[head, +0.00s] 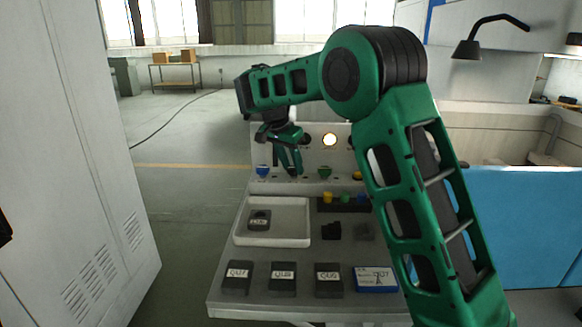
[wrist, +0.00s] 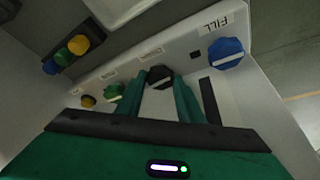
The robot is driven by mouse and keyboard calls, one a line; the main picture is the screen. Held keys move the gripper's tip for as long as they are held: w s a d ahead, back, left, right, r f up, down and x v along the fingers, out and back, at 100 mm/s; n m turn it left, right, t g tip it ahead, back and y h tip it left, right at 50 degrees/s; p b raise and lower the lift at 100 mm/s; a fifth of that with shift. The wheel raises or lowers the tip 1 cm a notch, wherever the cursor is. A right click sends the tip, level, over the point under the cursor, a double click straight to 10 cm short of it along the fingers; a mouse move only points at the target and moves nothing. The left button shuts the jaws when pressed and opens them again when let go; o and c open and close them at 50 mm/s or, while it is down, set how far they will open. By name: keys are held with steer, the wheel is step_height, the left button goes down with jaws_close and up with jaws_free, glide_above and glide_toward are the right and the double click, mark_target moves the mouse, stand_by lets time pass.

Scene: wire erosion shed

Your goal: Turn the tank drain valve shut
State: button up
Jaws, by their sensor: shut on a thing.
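A row of valve knobs runs along the pale panel (head: 300,187) at the back of the bench. In the wrist view a black knob (wrist: 160,73) sits between the fingers of my gripper (wrist: 168,88), which is shut on it. Its label is too small to read. A blue knob (wrist: 226,53) marked FILL is on one side of it, and a green knob (wrist: 114,92) and a yellow knob (wrist: 88,101) are on the other. In the head view my gripper (head: 291,170) is between the blue knob (head: 262,171) and the green knob (head: 324,172), and hides the black knob.
A white tray (head: 272,241) with a dark labelled block stands on the bench, with several dark blocks (head: 283,279) and a blue box (head: 375,279) in front. Small coloured pieces (head: 345,197) stand behind. A grey cabinet (head: 70,160) is at left; open floor lies between.

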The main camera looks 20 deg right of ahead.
steer(key=shift+w+a+r+m, duration=0.1)
steer(key=shift+w+a+m, duration=0.05)
steer(key=shift+m, duration=0.75)
steer(key=o, duration=0.8)
steer(key=v, duration=1)
steer(key=shift+w+a+r, duration=0.15)
steer(key=shift+a+r, duration=0.15)
steer(key=shift+a, duration=0.1)
